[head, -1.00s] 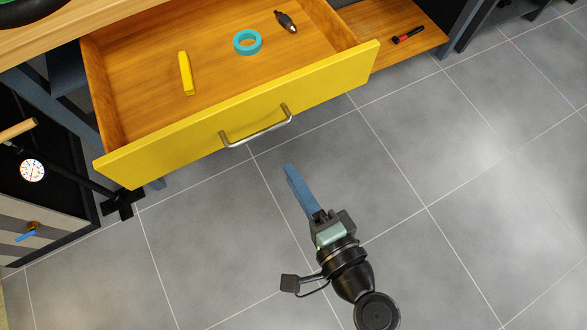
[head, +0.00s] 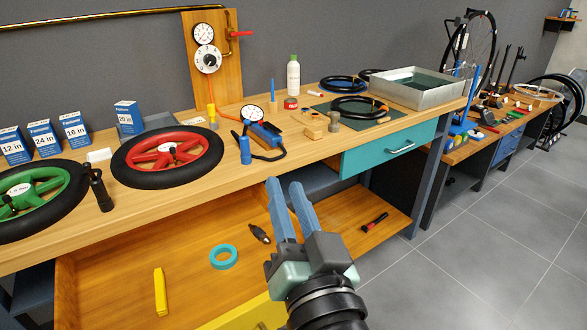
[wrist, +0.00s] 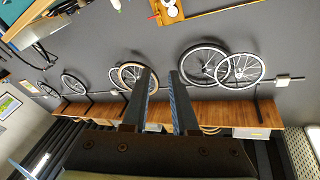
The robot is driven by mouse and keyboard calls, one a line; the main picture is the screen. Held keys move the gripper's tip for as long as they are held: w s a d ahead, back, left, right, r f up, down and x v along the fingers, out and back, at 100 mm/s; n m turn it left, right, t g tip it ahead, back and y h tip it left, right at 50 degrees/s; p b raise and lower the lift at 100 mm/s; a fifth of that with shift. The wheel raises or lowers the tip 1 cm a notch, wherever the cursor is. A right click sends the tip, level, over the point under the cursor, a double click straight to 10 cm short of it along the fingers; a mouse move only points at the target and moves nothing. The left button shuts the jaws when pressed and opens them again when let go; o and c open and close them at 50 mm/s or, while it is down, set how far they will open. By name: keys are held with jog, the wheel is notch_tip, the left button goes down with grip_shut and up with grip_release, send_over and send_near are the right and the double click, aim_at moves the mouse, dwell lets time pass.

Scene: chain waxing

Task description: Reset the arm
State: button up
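My gripper (head: 288,188) is in the lower middle of the head view, in front of the workbench and over the right part of the open drawer. Its two blue fingers point up and stand apart with nothing between them. In the wrist view my gripper (wrist: 161,78) also shows a clear gap between the fingers. The wrist view faces a grey wall with several bicycle wheels (wrist: 204,63) and a wooden shelf (wrist: 220,112), tilted in the picture.
The open drawer (head: 100,290) holds a yellow bar (head: 160,292), a teal ring (head: 223,257) and a small dark tool (head: 259,233). The workbench (head: 240,185) carries wheels, boxes and a metal tray (head: 418,88). Free floor (head: 470,260) lies to the right.

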jog(key=s+r+t+h+p, duration=0.1)
jog(key=r+p, duration=0.4)
jog(key=r, duration=0.8)
jog(key=s+r+n+t+h+p, duration=0.1)
jog(key=s+r+t+p, duration=0.3)
jog(key=r, duration=1)
jog(key=s+r+n+t+h+p, duration=0.1)
jog(key=s+r+t+h+p, duration=0.1)
jog(key=r, duration=1.2)
jog(key=s+t+p, duration=0.1)
jog(key=s+p, duration=0.1)
jog(key=p, duration=0.1)
jog(key=shift+d+r+h+p, duration=0.15)
jog(key=shift+d+h+p, duration=0.15)
jog(key=shift+h, duration=0.1)
